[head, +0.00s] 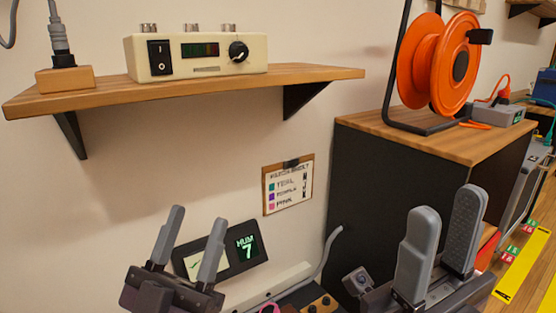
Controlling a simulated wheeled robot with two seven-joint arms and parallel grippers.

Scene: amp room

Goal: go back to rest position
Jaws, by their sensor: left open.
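My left gripper (189,240) is at the lower left, its two grey fingers pointing up and apart, with nothing between them. It is in front of a dark panel with a green display (247,246) reading HUM 7, and hides part of it. My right gripper (442,232) is at the lower right, in front of the dark cabinet. Its two grey fingers stand upright with a gap between them and nothing held. Both grippers are below the height of the wall shelf.
A wooden wall shelf (330,73) carries a cream box (200,57) with knobs. An orange cable reel (437,62) stands on the dark cabinet (372,177). A clipboard (288,186) hangs on the wall. A yellow floor strip (524,265) lies at right. A bent grey tube (328,252) rises between the grippers.

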